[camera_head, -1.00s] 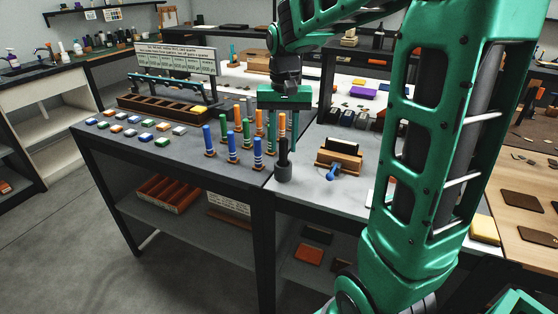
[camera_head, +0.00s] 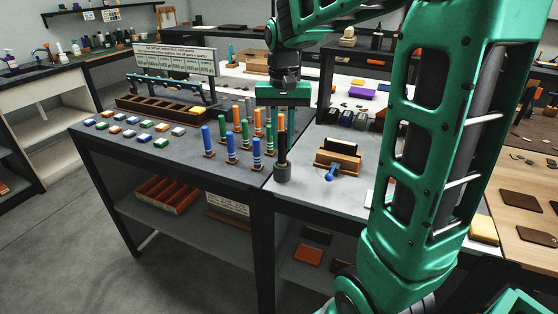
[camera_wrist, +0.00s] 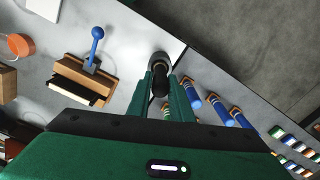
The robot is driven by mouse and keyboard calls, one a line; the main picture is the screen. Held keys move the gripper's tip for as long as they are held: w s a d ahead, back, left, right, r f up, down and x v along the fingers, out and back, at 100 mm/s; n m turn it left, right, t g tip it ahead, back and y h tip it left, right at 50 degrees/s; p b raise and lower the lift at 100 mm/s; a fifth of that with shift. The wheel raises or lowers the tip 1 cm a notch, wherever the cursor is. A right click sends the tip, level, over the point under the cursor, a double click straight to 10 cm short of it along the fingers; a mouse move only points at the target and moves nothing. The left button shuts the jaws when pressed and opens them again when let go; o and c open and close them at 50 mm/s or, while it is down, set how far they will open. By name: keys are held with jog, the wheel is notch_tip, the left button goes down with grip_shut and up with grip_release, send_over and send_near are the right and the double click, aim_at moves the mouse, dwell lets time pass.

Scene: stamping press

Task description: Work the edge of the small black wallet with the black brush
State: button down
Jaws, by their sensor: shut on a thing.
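The black brush (camera_head: 282,149) stands upright in a dark round cup (camera_head: 282,173) at the front edge of the grey bench. My gripper (camera_head: 282,128) is directly above it, pointing down, shut on the brush's upper part. In the wrist view the brush (camera_wrist: 161,78) shows between my two green fingers, with its lower end at the cup (camera_wrist: 159,62). A small black wallet (camera_head: 342,146) is held upright in a wooden clamp (camera_head: 338,162) with a blue lever (camera_head: 333,172), right of the brush. The wrist view shows the clamp (camera_wrist: 95,76) too.
Several blue, green and orange banded posts (camera_head: 231,145) stand close to the left of the brush. A wooden compartment tray (camera_head: 150,107) and small coloured blocks lie farther left. Dark items (camera_head: 360,120) sit behind the clamp. Bare bench lies between cup and clamp.

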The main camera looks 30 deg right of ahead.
jog(key=shift+r, duration=2.55)
jog(key=c, duration=2.3)
grip_release()
grip_shut()
